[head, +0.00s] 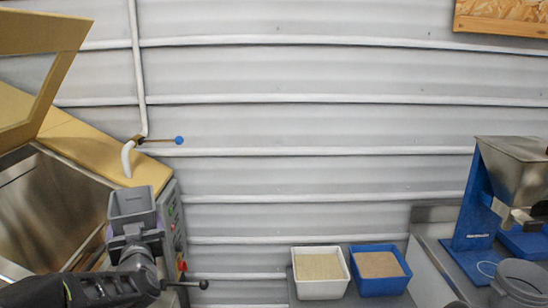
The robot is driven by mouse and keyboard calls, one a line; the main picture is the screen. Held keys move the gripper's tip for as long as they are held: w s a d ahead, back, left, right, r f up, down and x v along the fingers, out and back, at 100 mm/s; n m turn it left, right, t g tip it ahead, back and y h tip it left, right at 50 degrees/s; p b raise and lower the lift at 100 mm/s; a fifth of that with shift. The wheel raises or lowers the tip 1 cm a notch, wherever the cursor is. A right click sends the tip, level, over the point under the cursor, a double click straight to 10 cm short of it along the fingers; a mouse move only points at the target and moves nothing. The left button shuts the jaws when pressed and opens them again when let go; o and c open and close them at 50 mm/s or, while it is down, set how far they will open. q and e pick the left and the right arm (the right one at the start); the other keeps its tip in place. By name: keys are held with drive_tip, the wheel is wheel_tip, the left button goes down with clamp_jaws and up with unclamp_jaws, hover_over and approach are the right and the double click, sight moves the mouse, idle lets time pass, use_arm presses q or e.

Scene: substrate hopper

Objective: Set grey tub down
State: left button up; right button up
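A small grey tub (131,203), square and open at the top, is at the left in the head view. It is held up roughly upright in front of the yellow machine. My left gripper (134,238) is at the tub's near lower side and appears shut on it. The fingertips are largely hidden by the tub and the wrist. I cannot see inside the tub clearly. My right gripper is not in view.
The yellow machine (105,150) has an open lid and a steel chamber. A lever with a blue knob (179,140) sticks out above. White (321,291) and blue (380,286) bins hold pale granular material. A blue-framed steel hopper (515,165) stands on the right bench.

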sight(137, 221)
use_arm(q)
drive_tip(key=shift+s+d+r, duration=0.75)
drive_tip(key=shift+s+r, duration=0.1)
drive_tip(key=shift+r, duration=0.2)
drive_tip(key=f, duration=0.2)
drive_tip(key=d+f+h, duration=0.1)
drive_tip(key=shift+f+m+t, duration=0.3)
drive_tip(key=shift+f+m, duration=0.05)
drive_tip(key=shift+m, duration=0.05)
drive_tip(key=s+d+f+m+h+b, duration=0.2)
drive_tip(key=d+f, duration=0.4)
drive_tip(key=f, duration=0.4)
drive_tip(key=s+d+f+m+t+h+b, duration=0.1)
drive_tip(key=s+d+f+h, duration=0.3)
drive_tip(key=f, duration=0.6)
drive_tip(key=d+m+b, duration=0.1)
drive_tip(key=d, duration=0.1)
drive_tip(key=shift+s+d+f, duration=0.3)
drive_tip(key=shift+d+f, duration=0.05)
drive_tip(key=shift+f, duration=0.05)
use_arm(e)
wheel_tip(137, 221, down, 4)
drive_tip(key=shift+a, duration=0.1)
use_arm(q)
drive_tip(key=shift+a, duration=0.1)
drive_tip(key=shift+h, duration=0.4)
